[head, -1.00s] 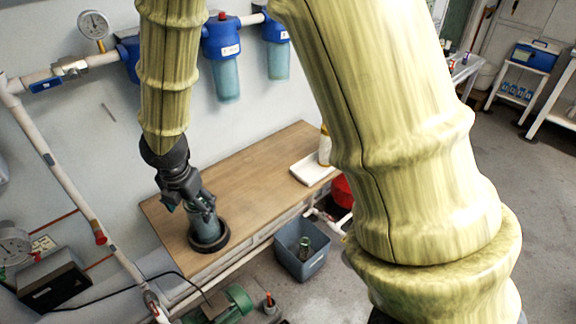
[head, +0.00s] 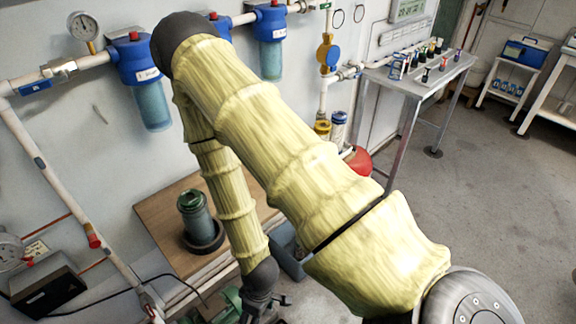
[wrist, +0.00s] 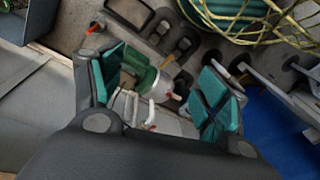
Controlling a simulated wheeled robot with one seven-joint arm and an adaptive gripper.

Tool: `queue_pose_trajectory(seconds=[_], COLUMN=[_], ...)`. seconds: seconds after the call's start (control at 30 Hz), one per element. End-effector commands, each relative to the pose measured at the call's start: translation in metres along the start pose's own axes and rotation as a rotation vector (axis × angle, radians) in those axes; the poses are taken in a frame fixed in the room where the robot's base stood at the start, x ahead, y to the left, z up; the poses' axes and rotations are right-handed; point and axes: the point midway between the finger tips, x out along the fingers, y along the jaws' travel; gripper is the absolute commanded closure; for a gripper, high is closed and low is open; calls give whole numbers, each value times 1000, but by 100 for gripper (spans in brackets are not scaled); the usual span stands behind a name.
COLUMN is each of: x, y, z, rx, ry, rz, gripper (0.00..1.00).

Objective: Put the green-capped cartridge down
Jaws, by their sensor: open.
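The green-capped cartridge (head: 195,213) stands upright on the wooden bench (head: 160,213), in the black ring (head: 205,237) near the bench's front edge. My gripper (head: 268,303) is low in the head view, in front of the bench and apart from the cartridge. In the wrist view my gripper (wrist: 165,98) has its teal-padded fingers spread, with nothing held between them. The cartridge cannot be made out in the wrist view.
A grey-blue bin (head: 286,250) stands on the floor beside the bench, partly hidden by my arm. A green pump (wrist: 138,68) lies below my gripper. Blue filter housings (head: 140,75) hang on the wall. A metal table (head: 418,85) with small bottles stands at the back right.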

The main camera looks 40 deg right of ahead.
Motion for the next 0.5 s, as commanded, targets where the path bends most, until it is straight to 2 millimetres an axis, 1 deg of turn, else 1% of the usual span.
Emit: queue_pose_trajectory(seconds=[0.03, 0.1, 0.2, 0.33, 0.4, 0.5], x=[9, 19, 27, 33, 34, 35], y=[1, 4, 9, 14, 15, 16], z=[20, 41, 66, 86, 92, 94], rx=[81, 190, 314, 412, 437, 451], ry=[-15, -22, -30, -32, -32, -31], rz=[14, 40, 77, 114, 123, 129], gripper=[25, 25, 25, 25, 25, 25])
